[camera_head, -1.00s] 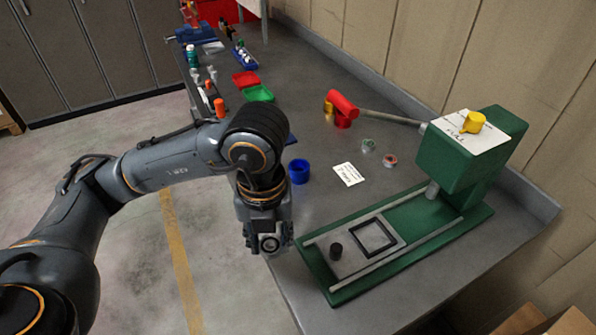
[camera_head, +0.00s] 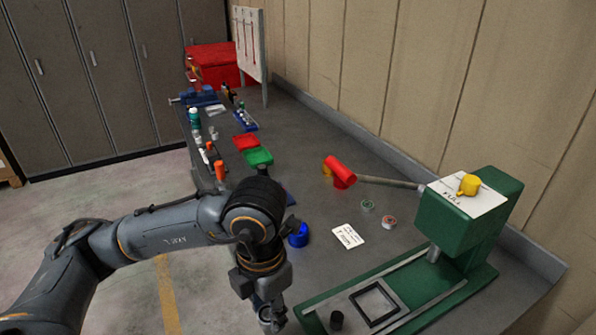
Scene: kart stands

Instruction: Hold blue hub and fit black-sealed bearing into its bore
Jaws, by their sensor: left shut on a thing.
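The blue hub (camera_head: 299,237) stands on the grey bench just right of my left wrist, its open bore facing up; my arm hides part of its left side. My left gripper (camera_head: 271,317) points down near the bench's front edge, low in the picture, in front of the hub and apart from it. It is shut on a small round metal ring with a dark centre, which looks like the black-sealed bearing (camera_head: 266,314); the fingers partly cover it. My right gripper is not in view.
A green press (camera_head: 468,218) with a red-ended lever (camera_head: 340,173) stands at the right. A green-faced bearing (camera_head: 367,206), a red-faced bearing (camera_head: 389,222) and a white card (camera_head: 348,236) lie between hub and press. Red (camera_head: 246,142) and green (camera_head: 258,157) trays sit farther back.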

